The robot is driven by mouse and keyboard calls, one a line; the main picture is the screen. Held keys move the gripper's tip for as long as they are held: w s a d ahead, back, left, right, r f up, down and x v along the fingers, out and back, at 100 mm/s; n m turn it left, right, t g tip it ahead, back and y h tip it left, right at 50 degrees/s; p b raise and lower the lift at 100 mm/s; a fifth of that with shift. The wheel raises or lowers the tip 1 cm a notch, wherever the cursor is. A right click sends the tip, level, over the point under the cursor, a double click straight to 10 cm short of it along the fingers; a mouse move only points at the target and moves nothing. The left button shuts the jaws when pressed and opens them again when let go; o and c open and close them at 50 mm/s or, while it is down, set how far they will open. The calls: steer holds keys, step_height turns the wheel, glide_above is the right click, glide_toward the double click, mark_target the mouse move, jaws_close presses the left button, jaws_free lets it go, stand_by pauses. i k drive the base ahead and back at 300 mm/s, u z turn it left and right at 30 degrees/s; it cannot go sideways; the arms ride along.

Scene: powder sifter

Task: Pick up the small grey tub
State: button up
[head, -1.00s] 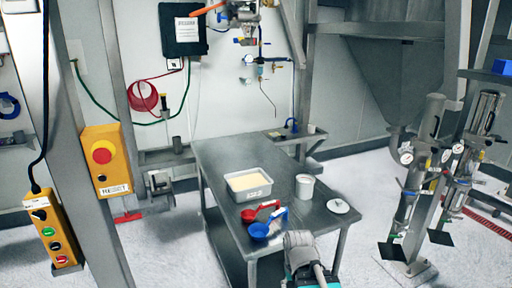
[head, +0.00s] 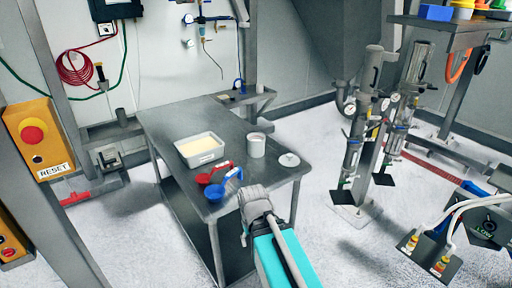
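A rectangular grey tub (head: 199,155) of pale powder stands on the steel table (head: 205,115). A small round light grey tub (head: 256,150) stands upright to its right, its inside hard to make out. A round pale lid (head: 289,160) lies flat right of the round tub. I cannot tell which tub the task means. The grey end of my arm, with my gripper (head: 254,195), is at the table's near edge, below both tubs in the picture and apart from them. Its fingers cannot be made out.
A red scoop (head: 214,173) and a blue scoop (head: 222,188) lie in front of the rectangular tub, near my arm. Valves and gauges (head: 360,140) stand right of the table. A yellow reset box (head: 35,138) is at left.

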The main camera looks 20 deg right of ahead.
mark_target(256, 145)
steer(key=k, duration=1.3)
steer(key=u, duration=0.35)
steer(key=i, duration=1.8)
steer(key=z, duration=0.45)
